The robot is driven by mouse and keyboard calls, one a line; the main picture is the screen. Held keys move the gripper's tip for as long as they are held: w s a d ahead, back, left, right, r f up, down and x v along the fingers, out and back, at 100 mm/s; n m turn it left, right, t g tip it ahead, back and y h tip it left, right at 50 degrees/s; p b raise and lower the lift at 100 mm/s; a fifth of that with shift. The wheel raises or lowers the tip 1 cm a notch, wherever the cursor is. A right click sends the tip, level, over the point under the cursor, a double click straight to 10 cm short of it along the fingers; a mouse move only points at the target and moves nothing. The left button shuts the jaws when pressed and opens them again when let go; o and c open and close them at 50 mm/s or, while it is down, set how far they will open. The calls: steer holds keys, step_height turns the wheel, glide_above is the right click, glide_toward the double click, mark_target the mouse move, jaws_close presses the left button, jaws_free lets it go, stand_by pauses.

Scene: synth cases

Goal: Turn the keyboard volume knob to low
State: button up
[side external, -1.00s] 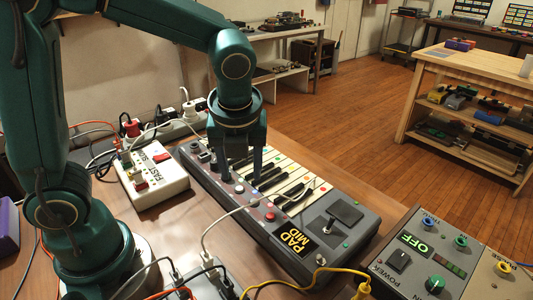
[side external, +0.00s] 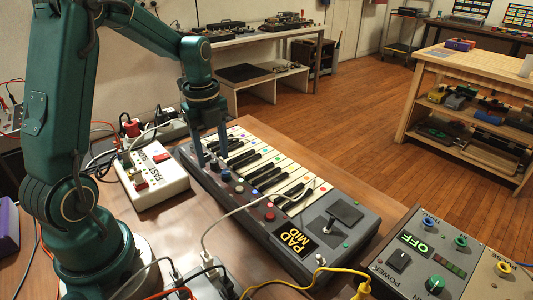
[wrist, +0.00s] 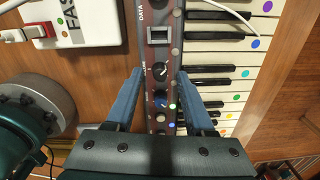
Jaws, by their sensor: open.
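The grey keyboard (side external: 345,255) lies on the bench with a row of knobs along its left edge. My gripper (side external: 211,158) is over the far end of that row, pointing down. In the wrist view its open blue fingers (wrist: 160,73) stand either side of a small black knob (wrist: 160,70) with a white pointer aimed to the upper right. A partly hidden label beside it seems to end in "ME". No clear contact shows between fingers and knob. Other knobs, including a blue one (side external: 239,189), follow along the row. The keyboard display (side external: 298,241) reads "PAD MID".
A white box (side external: 155,183) marked "FAST SLOW" stands left of the keyboard. A power unit (side external: 405,270) showing "OFF" is at the front right. A white cable (side external: 235,215) crosses the keyboard; a yellow cable (side external: 300,282) runs in front.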

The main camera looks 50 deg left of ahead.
steer(key=shift+f, duration=0.5)
jaws_close()
